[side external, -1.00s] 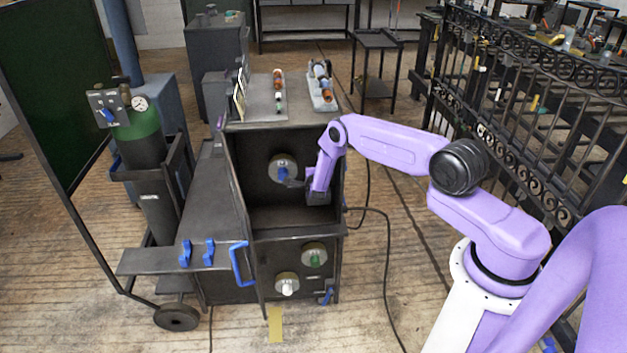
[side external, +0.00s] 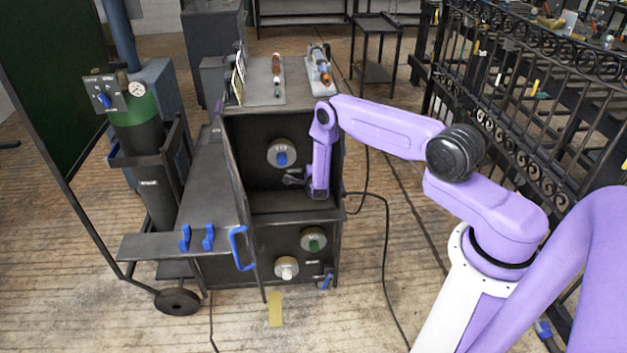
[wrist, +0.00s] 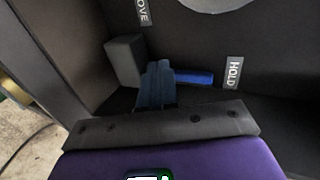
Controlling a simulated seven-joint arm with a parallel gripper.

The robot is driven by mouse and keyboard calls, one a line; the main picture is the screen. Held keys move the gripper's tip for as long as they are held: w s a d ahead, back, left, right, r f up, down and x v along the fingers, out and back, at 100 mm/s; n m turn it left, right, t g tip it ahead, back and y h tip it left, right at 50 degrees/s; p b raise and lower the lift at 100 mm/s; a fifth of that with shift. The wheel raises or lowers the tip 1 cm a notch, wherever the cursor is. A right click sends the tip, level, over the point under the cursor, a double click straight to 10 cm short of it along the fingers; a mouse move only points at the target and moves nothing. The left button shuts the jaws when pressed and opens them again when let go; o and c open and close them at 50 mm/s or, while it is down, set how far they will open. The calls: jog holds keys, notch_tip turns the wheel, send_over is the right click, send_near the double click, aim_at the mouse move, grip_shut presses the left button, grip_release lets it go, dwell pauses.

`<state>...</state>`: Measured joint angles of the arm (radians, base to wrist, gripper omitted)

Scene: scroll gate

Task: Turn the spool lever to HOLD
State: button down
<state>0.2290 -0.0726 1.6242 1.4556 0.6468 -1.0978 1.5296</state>
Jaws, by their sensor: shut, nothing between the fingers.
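In the wrist view, a blue lever bar (wrist: 194,76) lies to the right of my fingertips, its right end near the HOLD label (wrist: 233,72). A second label (wrist: 143,11), partly cut off and ending in "OVE", is at the top. My gripper (wrist: 157,72) is shut and empty. Its fingers overlap the bar's left part in the picture; I cannot tell if they touch it. In the side view, my gripper (side external: 292,179) is inside the open upper compartment, just below a round disc (side external: 282,153) with a blue knob. The lever bar cannot be made out there.
A grey block (wrist: 123,60) stands left of my fingers in the wrist view. The cabinet door (side external: 238,190) stands open on the left. A shelf edge (side external: 295,217) lies beneath my gripper.

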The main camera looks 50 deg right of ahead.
jog(key=shift+s+a, duration=1.1)
jog(key=shift+a, duration=0.05)
jog(key=s+a+r+n+g+y, duration=0.1)
jog(key=a+r+n+g+y, duration=0.1)
jog(key=a+n+y, duration=0.5)
jog(key=s+a+r+n+g+y, duration=0.15)
jog(key=a+n, duration=0.25)
jog(key=a, duration=0.7)
jog(key=s+a+r+n+g+y, duration=0.3)
jog(key=s+a+r+n+g, duration=0.1)
jog(key=s+a+r+n, duration=1.25)
jog(key=s+d+r+n, duration=0.3)
jog(key=s+r+n, duration=0.1)
jog(key=s, duration=0.3)
jog(key=s+d+r+n+g+h, duration=0.1)
jog(key=s+d+r+n, duration=0.3)
jog(key=s, duration=0.3)
jog(key=s+d+r+n, duration=0.3)
jog(key=s+r+n, duration=0.1)
jog(key=s+r, duration=0.2)
jog(key=shift+s+d+g+h, duration=0.3)
jog(key=shift+s+g+h, duration=0.05)
jog(key=shift+s, duration=0.2)
